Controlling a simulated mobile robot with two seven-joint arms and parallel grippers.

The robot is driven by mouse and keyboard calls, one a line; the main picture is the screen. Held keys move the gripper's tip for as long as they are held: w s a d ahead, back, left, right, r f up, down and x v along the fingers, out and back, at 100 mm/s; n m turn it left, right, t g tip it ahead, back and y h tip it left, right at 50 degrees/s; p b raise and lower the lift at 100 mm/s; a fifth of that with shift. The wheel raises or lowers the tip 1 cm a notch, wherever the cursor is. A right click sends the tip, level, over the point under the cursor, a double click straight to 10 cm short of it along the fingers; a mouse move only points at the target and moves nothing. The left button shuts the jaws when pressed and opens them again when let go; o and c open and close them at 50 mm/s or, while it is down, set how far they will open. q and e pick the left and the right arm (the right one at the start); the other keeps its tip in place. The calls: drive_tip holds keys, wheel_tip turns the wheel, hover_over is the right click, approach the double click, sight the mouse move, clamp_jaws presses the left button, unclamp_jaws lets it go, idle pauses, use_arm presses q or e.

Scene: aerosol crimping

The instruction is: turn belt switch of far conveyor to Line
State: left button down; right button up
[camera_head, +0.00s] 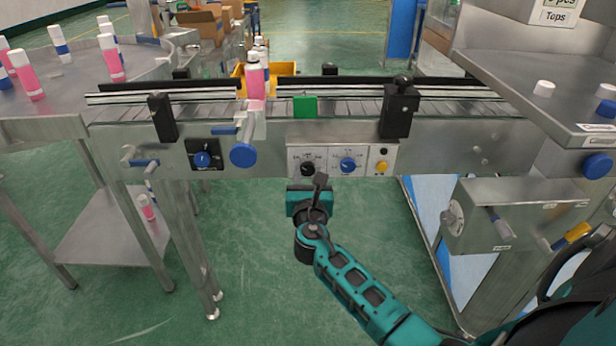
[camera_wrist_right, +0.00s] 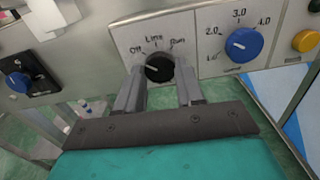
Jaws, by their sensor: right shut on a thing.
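The belt switch is a black rotary knob (camera_head: 308,168) on a pale panel (camera_head: 333,153) on the front of the conveyor. In the right wrist view the knob (camera_wrist_right: 159,68) has the labels Off, Line and Run around its top. Its white mark appears to lie toward the left, on the Off side, but it is small. My right gripper (camera_head: 312,184) is in front of the panel, and its fingers (camera_wrist_right: 160,82) are shut on the knob from both sides. My left gripper is not in view.
A blue speed dial (camera_head: 348,165) and a yellow button (camera_head: 382,166) sit right of the knob. A second blue switch (camera_head: 203,159) and a blue handwheel (camera_head: 243,155) are to its left. A pink bottle (camera_head: 256,82) stands on the conveyor behind.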

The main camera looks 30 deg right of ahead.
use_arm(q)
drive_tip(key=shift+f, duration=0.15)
use_arm(e)
drive_tip(key=shift+m, duration=0.3)
drive_tip(key=m+b, duration=0.2)
drive_tip(key=m, duration=0.1)
drive_tip(key=shift+f+m, duration=0.15)
drive_tip(key=shift+m, duration=0.15)
drive_tip(key=m+b, duration=0.1)
drive_tip(key=m, duration=0.2)
drive_tip(key=shift+m+b, duration=0.35)
drive_tip(key=shift+m, duration=0.05)
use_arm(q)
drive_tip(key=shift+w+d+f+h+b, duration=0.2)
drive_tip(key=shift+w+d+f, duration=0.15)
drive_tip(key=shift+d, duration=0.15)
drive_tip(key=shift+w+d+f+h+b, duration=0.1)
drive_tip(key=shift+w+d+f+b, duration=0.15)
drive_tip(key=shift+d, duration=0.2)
use_arm(e)
drive_tip(key=shift+m, duration=0.8)
drive_tip(key=o, duration=1)
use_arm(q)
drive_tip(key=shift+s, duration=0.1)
use_arm(e)
drive_tip(key=shift+o, duration=0.2)
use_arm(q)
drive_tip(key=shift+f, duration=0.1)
